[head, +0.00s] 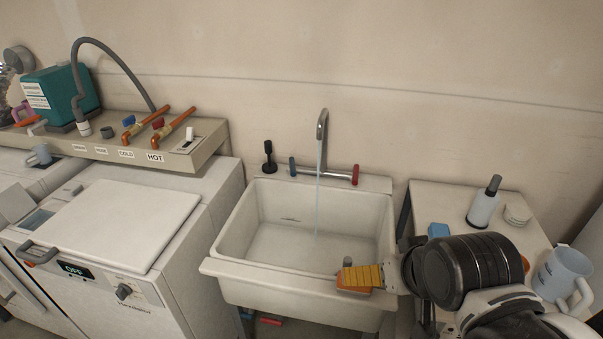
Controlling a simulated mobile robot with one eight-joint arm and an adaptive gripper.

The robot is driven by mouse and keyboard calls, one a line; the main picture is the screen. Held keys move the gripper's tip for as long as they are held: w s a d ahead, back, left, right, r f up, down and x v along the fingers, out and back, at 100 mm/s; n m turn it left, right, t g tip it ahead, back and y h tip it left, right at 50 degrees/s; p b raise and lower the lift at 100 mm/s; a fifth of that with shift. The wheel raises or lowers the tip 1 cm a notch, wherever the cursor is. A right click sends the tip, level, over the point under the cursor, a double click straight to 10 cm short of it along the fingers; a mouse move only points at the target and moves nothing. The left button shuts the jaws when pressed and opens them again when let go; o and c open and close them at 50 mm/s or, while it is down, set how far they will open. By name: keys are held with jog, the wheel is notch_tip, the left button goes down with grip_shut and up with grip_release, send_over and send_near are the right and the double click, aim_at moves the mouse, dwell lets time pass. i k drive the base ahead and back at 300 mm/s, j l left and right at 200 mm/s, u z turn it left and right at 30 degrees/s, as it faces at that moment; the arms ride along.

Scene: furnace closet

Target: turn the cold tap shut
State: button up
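A grey faucet (322,130) stands behind the white sink (235,245), and a thin stream of water runs from its spout into the basin. On the shelf at the left, a copper pipe with a blue valve handle (128,121) sits above a COLD label (126,154). My gripper (345,278), with yellow-orange fingers, is at the sink's front right rim, well apart from the blue handles. Its finger gap is not clear from this angle.
A red valve handle (158,124) stands beside the blue one, above a HOT label (155,157). A white washer (125,225) stands left.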

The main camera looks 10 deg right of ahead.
aim_at(292, 167)
jog(key=i+j, duration=0.6)
jog(key=i, duration=0.15)
